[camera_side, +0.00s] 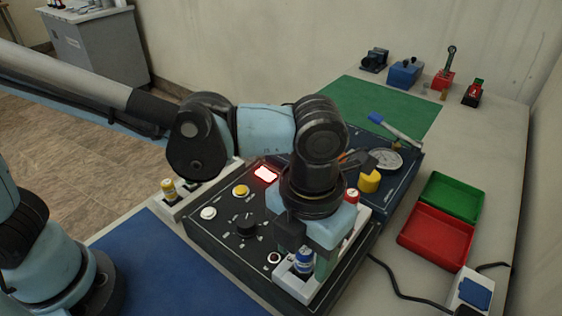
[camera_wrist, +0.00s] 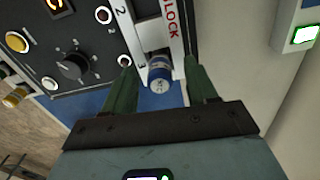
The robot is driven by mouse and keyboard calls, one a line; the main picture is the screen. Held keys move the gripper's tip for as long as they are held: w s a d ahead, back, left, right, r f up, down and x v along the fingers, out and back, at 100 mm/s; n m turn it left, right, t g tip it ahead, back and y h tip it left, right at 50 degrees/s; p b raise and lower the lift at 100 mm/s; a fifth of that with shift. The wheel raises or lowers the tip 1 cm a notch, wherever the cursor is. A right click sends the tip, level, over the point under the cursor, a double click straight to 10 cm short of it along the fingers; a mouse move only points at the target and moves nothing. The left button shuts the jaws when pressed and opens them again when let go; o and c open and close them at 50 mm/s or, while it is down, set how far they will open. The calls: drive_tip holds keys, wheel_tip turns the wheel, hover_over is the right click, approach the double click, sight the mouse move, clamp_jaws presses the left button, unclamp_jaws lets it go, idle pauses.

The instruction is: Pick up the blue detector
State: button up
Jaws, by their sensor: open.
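The blue detector (camera_side: 304,262) is a small blue cylinder with a white label band. It stands in the slot marked 3 at the near end of a white holder (camera_side: 292,284). In the wrist view the blue detector (camera_wrist: 159,75) sits between my two green fingers. My gripper (camera_wrist: 160,85) is open, with a finger on each side of the detector and visible gaps to both. In the side view my gripper (camera_side: 304,257) points down over the detector. The holder also shows in the wrist view (camera_wrist: 153,35), with "LOCK" lettering.
A black control panel (camera_side: 225,240) with knob and buttons lies left of the holder. A red-topped cylinder (camera_side: 351,196) stands at the holder's far end. A yellow-topped one (camera_side: 168,187) is in another white holder. Red (camera_side: 436,237) and green (camera_side: 453,196) trays lie right.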

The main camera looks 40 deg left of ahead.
drive_tip(key=shift+f, duration=0.2)
drive_tip(key=shift+c, duration=0.4)
clamp_jaws()
drive_tip(key=shift+r, duration=0.1)
